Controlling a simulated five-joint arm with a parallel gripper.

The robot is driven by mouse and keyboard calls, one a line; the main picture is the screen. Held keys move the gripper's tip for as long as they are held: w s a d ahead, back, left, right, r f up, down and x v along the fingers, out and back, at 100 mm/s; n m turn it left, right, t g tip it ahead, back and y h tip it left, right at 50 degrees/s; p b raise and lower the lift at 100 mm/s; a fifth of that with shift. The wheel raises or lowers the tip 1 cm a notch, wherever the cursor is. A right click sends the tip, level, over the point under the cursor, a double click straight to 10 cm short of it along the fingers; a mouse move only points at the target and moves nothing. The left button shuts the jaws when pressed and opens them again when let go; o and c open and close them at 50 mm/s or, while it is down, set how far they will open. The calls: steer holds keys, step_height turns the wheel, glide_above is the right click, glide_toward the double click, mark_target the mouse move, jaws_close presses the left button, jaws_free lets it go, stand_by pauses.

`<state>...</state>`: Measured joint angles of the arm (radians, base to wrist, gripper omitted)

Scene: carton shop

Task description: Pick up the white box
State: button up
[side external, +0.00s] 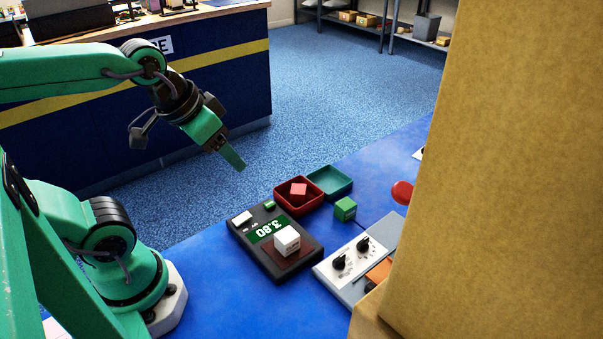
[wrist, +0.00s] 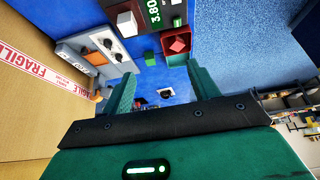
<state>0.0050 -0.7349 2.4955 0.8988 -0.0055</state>
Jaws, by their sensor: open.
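The white box (side external: 287,240) is a small cube with dark print on one face. It sits on the dark plate of the black scale (side external: 264,268), whose green display reads 3.80. In the wrist view the white box (wrist: 126,22) shows near the top, left of centre, on the scale (wrist: 150,33). My gripper (side external: 238,162) is up in the air, beyond and to the left of the scale in the side view, well apart from the box. In the wrist view my gripper (wrist: 162,88) shows two green fingers spread apart with nothing between them.
A red tray (side external: 312,207) holds a red block (side external: 298,192). A green tray (side external: 345,190) and a green block (side external: 345,208) are close by. A panel with black knobs (side external: 340,261) is right of the scale. A large carton (side external: 500,150) fills the right side.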

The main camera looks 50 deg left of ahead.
steer(key=g, duration=0.5)
glide_above(287, 235)
steer(key=f, duration=1.1)
steer(key=shift+s+a+f, duration=0.1)
steer(key=shift+a+f, duration=0.15)
steer(key=shift+a, duration=0.1)
steer(key=shift+d+f+g, duration=0.3)
steer(key=shift+d+f, duration=0.05)
steer(key=shift+f, duration=0.35)
steer(key=shift+f, duration=1.35)
steer(key=shift+f, duration=0.1)
steer(key=shift+f, duration=2.45)
steer(key=shift+c, duration=0.4)
